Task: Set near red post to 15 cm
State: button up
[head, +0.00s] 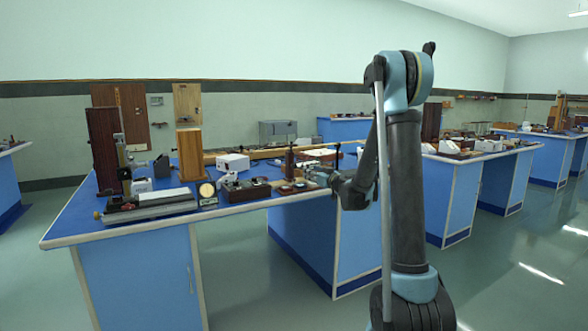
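My gripper (318,177) is at the front right edge of the near blue bench (62,226), beside small dark-red and brown apparatus. It is too small to tell whether its fingers are open or shut, or touching anything. A thin dark upright post (289,163) stands just left of my gripper, near a reddish-brown base (297,187). Another thin post (337,156) stands a little behind my gripper. I cannot tell for sure which is the near red post, and no scale can be read.
A low dark-red box (246,190), a round dial (206,190), a white box (232,162) and a long metal rail (150,204) stand on the bench. Tall wooden boxes (190,154) stand behind. More benches (460,190) lie to the right, with open floor in front.

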aim_at(295, 165)
jog(key=x, duration=1.8)
jog(key=shift+w+d, duration=0.1)
jog(key=shift+d, duration=0.2)
grip_shut()
